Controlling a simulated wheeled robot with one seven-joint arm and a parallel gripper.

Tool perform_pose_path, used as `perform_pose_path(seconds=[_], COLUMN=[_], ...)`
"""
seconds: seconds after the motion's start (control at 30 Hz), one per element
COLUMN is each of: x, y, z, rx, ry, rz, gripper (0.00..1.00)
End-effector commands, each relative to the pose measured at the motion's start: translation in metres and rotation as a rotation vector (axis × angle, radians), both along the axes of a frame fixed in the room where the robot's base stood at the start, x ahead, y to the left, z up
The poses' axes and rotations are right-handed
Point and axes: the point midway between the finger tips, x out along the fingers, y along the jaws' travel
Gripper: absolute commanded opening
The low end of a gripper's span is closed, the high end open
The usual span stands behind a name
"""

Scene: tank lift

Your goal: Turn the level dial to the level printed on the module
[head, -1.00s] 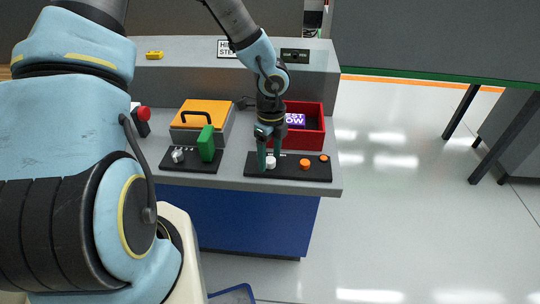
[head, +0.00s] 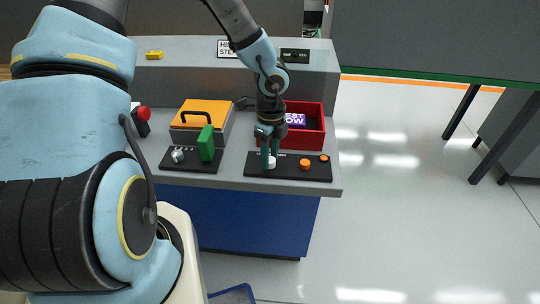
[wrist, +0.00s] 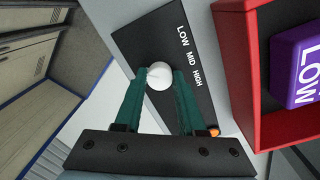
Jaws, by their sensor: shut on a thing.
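My gripper (head: 269,163) points down at the black dial panel (head: 290,173). Its green fingers, also in the wrist view (wrist: 160,82), are shut on the white level dial (wrist: 158,74), one on each side. The dial also shows in the head view (head: 272,163), partly hidden by the fingers. The panel carries the printed words LOW, MID and HIGH (wrist: 189,57) beside the dial. I cannot make out a pointer mark on the dial. The purple module (wrist: 300,72) lies in the red bin (wrist: 250,100), and its visible print reads LOW.
Orange knobs (head: 305,165) sit on the same panel, right of the dial. To the left are a second panel with a silver knob (head: 178,156) and a green block (head: 206,143), and an orange-lidded box (head: 203,114). The red bin stands close behind my gripper.

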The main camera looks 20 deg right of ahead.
Motion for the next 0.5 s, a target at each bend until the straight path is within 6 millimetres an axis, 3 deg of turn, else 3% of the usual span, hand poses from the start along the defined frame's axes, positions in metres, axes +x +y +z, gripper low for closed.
perform_pose_path(seconds=[0.5], x=[-0.0003], y=[-0.0007], z=[-0.0008], rx=[-0.001], ry=[-0.002], rz=[0.335], gripper=[0.00])
